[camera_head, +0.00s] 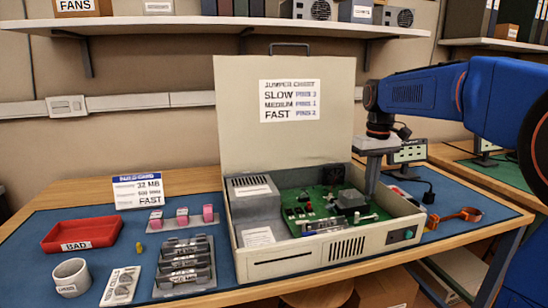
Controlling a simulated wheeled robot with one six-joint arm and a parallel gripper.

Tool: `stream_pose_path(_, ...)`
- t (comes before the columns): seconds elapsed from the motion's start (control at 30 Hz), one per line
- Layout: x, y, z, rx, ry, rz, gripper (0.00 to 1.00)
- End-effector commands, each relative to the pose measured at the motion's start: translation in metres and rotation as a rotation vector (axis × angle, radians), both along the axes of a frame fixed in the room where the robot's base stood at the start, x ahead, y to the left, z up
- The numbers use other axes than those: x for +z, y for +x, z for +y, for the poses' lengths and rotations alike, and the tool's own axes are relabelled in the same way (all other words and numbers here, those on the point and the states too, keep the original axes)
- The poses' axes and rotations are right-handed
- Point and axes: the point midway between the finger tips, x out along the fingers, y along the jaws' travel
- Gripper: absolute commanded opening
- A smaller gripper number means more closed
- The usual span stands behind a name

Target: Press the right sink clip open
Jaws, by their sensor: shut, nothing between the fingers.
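The open beige computer case (330,250) stands on the blue mat with its lid upright behind. Inside lies a green circuit board (300,215). A dark block that looks like the heat sink (350,199) sits on the board's right part. Small pale parts lie in front of it; the right sink clip is too small to make out for sure. My gripper (371,190) points straight down at the right side of the case, just right of the dark block. It is shut and holds nothing. Whether its tips touch the clip or board cannot be told.
The case's upright lid (235,130) and side walls bound the space around my gripper. A red BAD tray (82,232), a grey cup (71,276) and a dark module rack (185,268) stand left. An orange part (455,216) lies right of the case.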

Motion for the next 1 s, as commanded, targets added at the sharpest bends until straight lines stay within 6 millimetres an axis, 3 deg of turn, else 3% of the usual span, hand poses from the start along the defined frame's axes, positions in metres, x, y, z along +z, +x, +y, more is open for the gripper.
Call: stream_pose_path(1.0, 0.058, 0.000, 0.000, 0.000, 0.000, -0.002, 0.00)
